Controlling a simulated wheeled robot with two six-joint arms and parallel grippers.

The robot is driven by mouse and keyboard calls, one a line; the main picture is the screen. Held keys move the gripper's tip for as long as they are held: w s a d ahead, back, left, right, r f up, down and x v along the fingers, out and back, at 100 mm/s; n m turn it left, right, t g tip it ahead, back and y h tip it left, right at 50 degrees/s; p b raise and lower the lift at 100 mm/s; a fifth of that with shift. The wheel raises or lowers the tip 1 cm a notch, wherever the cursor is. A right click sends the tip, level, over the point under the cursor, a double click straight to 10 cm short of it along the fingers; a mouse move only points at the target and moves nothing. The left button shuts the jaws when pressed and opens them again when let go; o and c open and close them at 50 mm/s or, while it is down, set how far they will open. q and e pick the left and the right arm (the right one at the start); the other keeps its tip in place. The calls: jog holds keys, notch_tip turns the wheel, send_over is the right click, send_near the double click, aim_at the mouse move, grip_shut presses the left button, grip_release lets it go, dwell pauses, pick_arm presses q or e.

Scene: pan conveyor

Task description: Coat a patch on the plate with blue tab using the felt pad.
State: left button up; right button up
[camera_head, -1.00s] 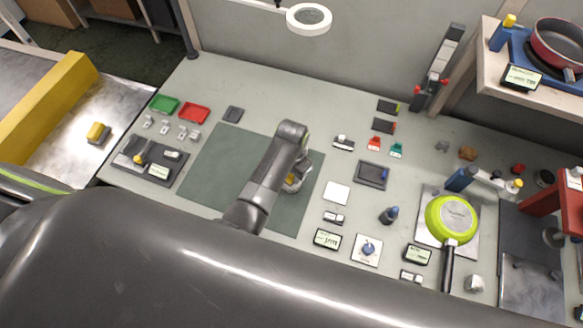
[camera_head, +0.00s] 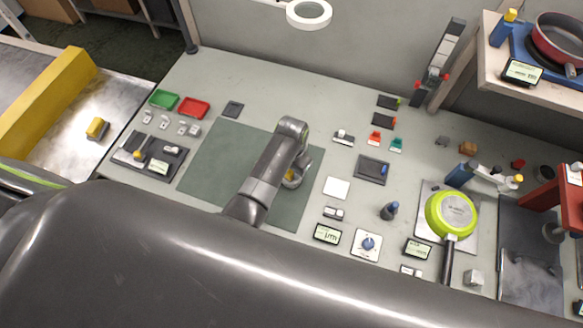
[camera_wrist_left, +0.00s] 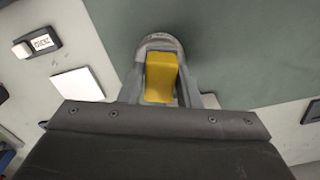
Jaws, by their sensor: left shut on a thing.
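My left gripper (camera_head: 294,178) is over the right part of the green mat, mostly behind its own arm. It is shut on a yellow-gripped grey tool, whose yellow grip (camera_wrist_left: 161,77) stands between the fingers in the left wrist view. This may be the felt pad; its underside is hidden, and I cannot tell whether it touches the mat. A dark square plate with a blue tab (camera_head: 371,169) lies flat to the right of the mat, apart from the gripper. My right gripper is not in view.
The green mat (camera_head: 215,165) is otherwise bare. A white square (camera_head: 337,188), small displays (camera_head: 327,233) and a dial box (camera_head: 367,243) lie to its right. A green pan (camera_head: 451,213) stands further right. Red and green trays (camera_head: 194,107) lie at the back left.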

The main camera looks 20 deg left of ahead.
pick_arm(q)
jog(key=shift+f, duration=0.4)
jog(key=shift+s+f, duration=0.1)
dwell(1.8)
jog(key=shift+r, duration=3.55)
